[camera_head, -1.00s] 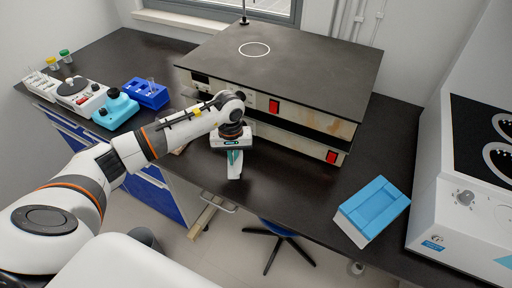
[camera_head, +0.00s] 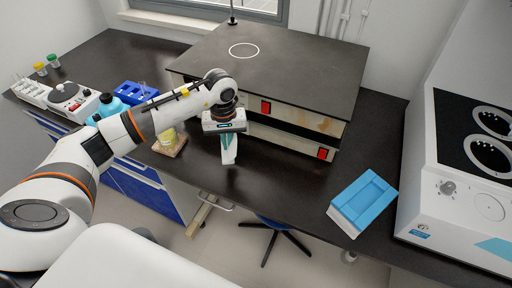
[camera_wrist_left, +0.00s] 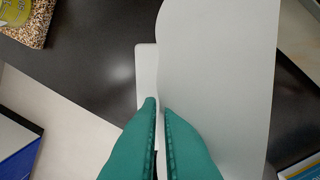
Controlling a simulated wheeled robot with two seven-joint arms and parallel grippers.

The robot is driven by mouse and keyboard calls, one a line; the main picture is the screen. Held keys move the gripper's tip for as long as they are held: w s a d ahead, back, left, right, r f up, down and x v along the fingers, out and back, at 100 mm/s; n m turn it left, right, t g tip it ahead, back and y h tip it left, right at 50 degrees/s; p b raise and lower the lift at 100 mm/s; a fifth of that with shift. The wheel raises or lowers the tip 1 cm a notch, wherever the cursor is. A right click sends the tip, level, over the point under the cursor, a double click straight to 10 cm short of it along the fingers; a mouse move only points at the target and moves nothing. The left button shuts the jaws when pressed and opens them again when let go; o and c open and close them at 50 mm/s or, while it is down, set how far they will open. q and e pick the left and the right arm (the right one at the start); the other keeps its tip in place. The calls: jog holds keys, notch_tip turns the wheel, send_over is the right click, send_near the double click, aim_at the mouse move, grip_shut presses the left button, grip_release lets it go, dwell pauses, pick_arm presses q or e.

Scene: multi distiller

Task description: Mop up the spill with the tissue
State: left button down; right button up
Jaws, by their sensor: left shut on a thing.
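My left gripper (camera_head: 228,141) has teal fingers and points down over the dark bench, in front of the stacked hotplates. It is shut on a white tissue (camera_head: 229,154), which hangs between the fingers. In the left wrist view, the teal fingertips (camera_wrist_left: 160,105) pinch the tissue (camera_wrist_left: 218,75), a broad white sheet reaching up and to the right. A small white piece shows behind the fingertips. I cannot make out the spill; a faint bright patch shows on the dark bench left of the fingers. My right gripper is not in view.
The stacked hotplates (camera_head: 270,60) stand behind. A yellow-labelled vessel (camera_head: 168,137) on a speckled pad is left of the gripper. A blue box (camera_head: 362,203) lies near the front edge at right, beside a white machine (camera_head: 455,210). Bench between is clear.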

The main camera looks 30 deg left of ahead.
pick_arm(q)
jog(key=shift+r, duration=0.2)
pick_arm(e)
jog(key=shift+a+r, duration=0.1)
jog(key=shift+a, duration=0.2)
pick_arm(q)
jog(key=shift+r+p, duration=1.65)
jog(key=shift+r, duration=1.45)
jog(key=shift+r+p, duration=0.35)
jog(key=shift+r, duration=0.55)
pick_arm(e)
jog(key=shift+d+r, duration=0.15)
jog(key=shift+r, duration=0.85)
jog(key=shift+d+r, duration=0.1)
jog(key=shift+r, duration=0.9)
